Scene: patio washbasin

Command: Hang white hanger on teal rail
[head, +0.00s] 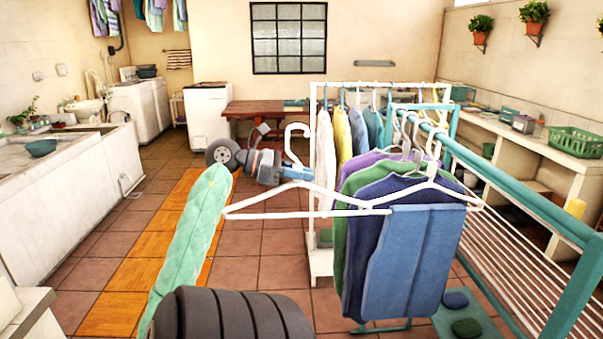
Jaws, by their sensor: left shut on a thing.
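A white hanger (262,215) is in front of me in the head view, empty, with its hook (297,140) up. My left gripper (292,174) is shut on it near the base of the hook. The hanger's right end overlaps the hanging clothes in the picture; I cannot tell whether it touches them. The teal rail (535,198) runs from behind the clothes toward the near right. The hanger is to the left of it, apart from it. White hangers with purple, green and navy clothes (368,225) hang at the rail's far end. My right gripper is not in view.
A white rack (318,100) with more clothes stands behind. A blue cloth (411,262) hangs at the front of the clothes. White drying wires (500,240) lie under the rail. A counter (530,145) lines the right wall. The tiled floor at left is clear.

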